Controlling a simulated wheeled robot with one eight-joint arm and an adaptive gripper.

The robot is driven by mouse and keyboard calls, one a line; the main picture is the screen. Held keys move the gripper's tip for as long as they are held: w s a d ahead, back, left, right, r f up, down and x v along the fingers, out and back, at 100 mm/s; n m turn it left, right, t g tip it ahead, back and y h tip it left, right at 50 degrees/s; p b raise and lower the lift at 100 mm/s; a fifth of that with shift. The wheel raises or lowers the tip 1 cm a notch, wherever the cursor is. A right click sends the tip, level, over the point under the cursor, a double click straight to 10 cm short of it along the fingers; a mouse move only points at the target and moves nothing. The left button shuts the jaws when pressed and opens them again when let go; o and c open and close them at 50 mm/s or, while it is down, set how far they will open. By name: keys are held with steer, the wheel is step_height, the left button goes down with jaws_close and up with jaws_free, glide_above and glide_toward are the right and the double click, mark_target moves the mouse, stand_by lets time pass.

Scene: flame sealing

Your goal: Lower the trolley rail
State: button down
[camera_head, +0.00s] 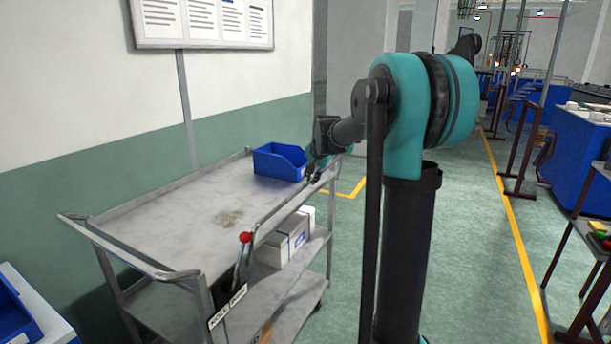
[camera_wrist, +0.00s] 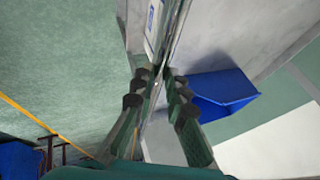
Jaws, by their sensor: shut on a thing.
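The grey metal trolley (camera_head: 170,208) stands against the wall. Its trolley rail (camera_head: 280,210) is a thin bar running along the long side that faces the aisle, at about the height of the top shelf. A lever with a red knob (camera_head: 245,237) stands near the rail's near end. My gripper (camera_head: 314,175) is at the far part of the rail, close to the blue bin. In the wrist view, my gripper's fingers (camera_wrist: 159,90) lie on both sides of the narrow rail (camera_wrist: 174,38) and are shut on it. The exact contact is small and partly hidden.
A blue bin (camera_head: 280,161) sits on the top shelf beside my gripper. A white box (camera_head: 284,242) lies on the lower shelf. Blue workbenches (camera_head: 577,150) stand at the right. The green floor beside the trolley is open, with a yellow line (camera_head: 515,235).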

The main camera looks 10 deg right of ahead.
steer(key=s+d+f+t+y, duration=0.1)
steer(key=s+d+f, duration=0.1)
steer(key=f, duration=0.3)
steer(key=s+d+f+m+t+y, duration=0.1)
steer(key=s+d+f+t+y, duration=0.1)
steer(key=s+d+f, duration=0.1)
steer(key=s+d+f+t+y, duration=0.1)
steer(key=s+d+f+y, duration=0.1)
steer(key=d+f, duration=0.3)
steer(key=shift+s+f+m, duration=0.15)
steer(key=shift+f+m, duration=0.15)
steer(key=shift+f, duration=1.15)
steer(key=c, duration=1.5)
jaws_free()
steer(key=shift+c, duration=0.2)
steer(key=shift+s+d+r, duration=0.1)
steer(key=v, duration=1.1)
steer(key=shift+s, duration=0.45)
